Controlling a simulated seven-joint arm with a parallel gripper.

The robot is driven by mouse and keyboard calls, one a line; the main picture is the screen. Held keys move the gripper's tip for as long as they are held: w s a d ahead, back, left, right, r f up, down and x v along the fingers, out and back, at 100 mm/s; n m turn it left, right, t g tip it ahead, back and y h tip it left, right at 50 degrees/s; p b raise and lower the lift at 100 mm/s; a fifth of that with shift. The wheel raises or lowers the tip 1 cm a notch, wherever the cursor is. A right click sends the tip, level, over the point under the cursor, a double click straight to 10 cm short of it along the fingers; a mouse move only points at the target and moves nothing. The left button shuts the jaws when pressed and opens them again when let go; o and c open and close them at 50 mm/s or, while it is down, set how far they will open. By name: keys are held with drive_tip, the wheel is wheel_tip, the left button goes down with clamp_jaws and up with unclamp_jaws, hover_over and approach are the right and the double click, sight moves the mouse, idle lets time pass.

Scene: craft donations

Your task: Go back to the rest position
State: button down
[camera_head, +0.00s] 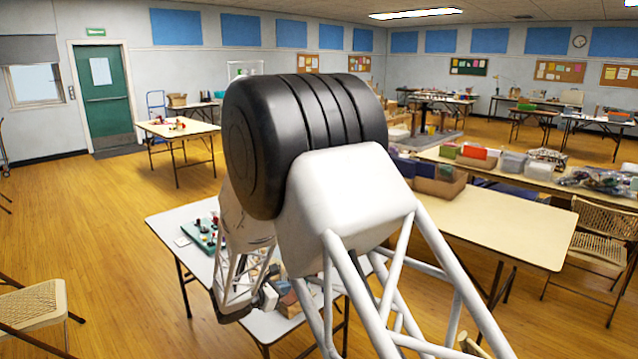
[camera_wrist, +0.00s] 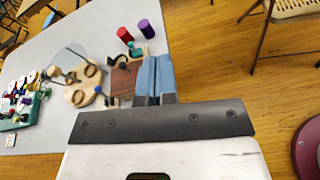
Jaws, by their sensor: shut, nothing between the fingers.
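My gripper (camera_wrist: 155,99) shows at the lower middle of the wrist view, its dark bar across the picture and its short fingertips together with nothing between them. It is over the edge of a pale table (camera_wrist: 60,50). Blue folded pieces (camera_wrist: 155,74) and a brown block (camera_wrist: 124,78) lie just beyond the fingertips in that view. Whether the fingertips touch them I cannot tell. In the head view my large arm stands in front of the same table (camera_head: 170,228) and hides much of it; the fingertips cannot be made out there.
On the table are a green board (camera_wrist: 22,118) with small coloured parts, a wooden piece with round holes (camera_wrist: 85,78), a red cylinder (camera_wrist: 124,34) and a purple cylinder (camera_wrist: 146,28). A wicker chair (camera_head: 35,305) stands at left. Another table (camera_head: 500,225) stands at right.

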drive_tip(key=s+d+r+m+g+y, duration=0.1)
drive_tip(key=s+d+r+m+g, duration=0.4)
drive_tip(key=s+d+r, duration=0.55)
drive_tip(key=s+d+r+m+g+y, duration=0.1)
drive_tip(key=s+d+r+m+g, duration=0.2)
drive_tip(key=s+d+r+m, duration=0.75)
drive_tip(key=s+d+m+y, duration=0.2)
drive_tip(key=s+m, duration=0.1)
drive_tip(key=s, duration=0.5)
drive_tip(key=s+d+r+m+y, duration=0.1)
drive_tip(key=s+d+m+y, duration=0.2)
drive_tip(key=s, duration=0.6)
drive_tip(key=s+d+m+y, duration=0.3)
drive_tip(key=s, duration=0.5)
drive_tip(key=shift+s+d+r+t, duration=0.15)
drive_tip(key=shift+r+t, duration=0.15)
drive_tip(key=shift+r, duration=0.1)
drive_tip(key=shift+m, duration=0.25)
